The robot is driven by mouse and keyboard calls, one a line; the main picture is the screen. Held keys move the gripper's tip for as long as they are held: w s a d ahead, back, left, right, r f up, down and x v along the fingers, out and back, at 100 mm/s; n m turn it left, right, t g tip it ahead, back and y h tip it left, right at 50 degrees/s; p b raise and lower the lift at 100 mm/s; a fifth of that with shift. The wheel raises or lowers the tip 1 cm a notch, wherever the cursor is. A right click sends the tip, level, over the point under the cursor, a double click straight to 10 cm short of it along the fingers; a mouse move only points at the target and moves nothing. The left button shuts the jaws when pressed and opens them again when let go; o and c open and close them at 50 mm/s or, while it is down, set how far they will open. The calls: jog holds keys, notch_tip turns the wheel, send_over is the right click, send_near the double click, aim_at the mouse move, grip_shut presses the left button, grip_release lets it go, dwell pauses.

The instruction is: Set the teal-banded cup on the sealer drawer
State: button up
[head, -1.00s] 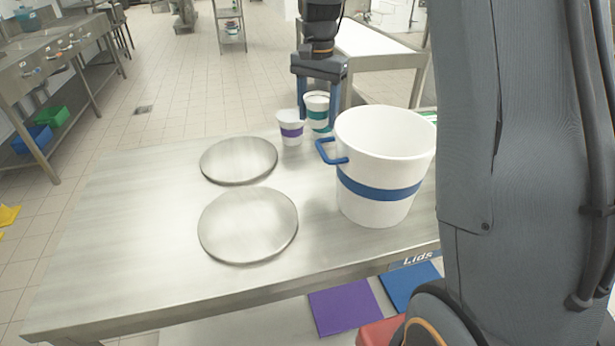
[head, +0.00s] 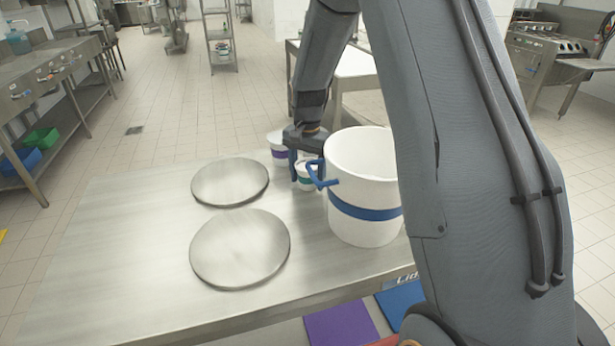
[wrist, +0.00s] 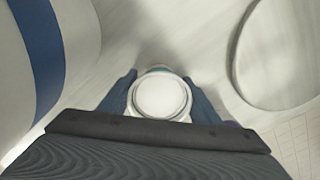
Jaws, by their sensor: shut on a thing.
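The white cup with the teal band (head: 305,184) is between the fingers of my gripper (head: 306,168), partly hidden by a finger and the bucket's handle. In the wrist view, the cup's round white top (wrist: 160,98) sits between both blue-grey fingers, which are shut on it. I cannot tell whether its base touches the table. No sealer drawer can be made out in these views.
A large white bucket (head: 360,185) with a blue band and handle stands close right of the cup. A purple-banded cup (head: 279,152) stands behind it. Two round steel discs (head: 230,182) (head: 240,248) lie left. The steel table (head: 115,260) is clear at far left.

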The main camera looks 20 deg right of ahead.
jog(key=shift+f, duration=0.25)
jog(key=shift+f, duration=0.1)
jog(key=o, duration=1.1)
jog(key=shift+o, duration=0.2)
